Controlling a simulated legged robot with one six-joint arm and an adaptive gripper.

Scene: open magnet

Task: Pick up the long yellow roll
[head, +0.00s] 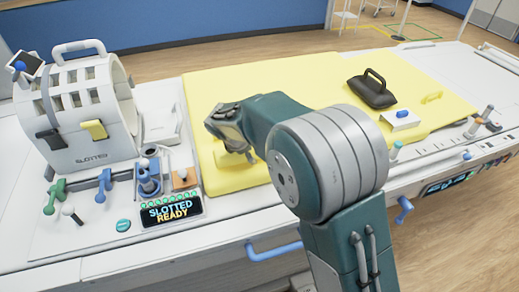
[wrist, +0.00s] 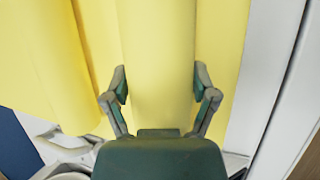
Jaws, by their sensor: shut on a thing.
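The long yellow roll (wrist: 158,60) runs up the middle of the wrist view, between the two fingers of my gripper (wrist: 160,90). The fingers press on its two sides, and my gripper is shut on it. In the head view my gripper (head: 236,148) is low over the left part of the yellow pad (head: 300,75). There the roll is hard to tell from the pad, as both are the same yellow and my arm hides part of the area.
A white slotted magnet ring (head: 85,110) stands at the left, with levers and a display (head: 170,213) in front. A black handled block (head: 371,90) and a white box (head: 400,119) lie on the pad's right part. Blue handles (head: 274,252) line the front edge.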

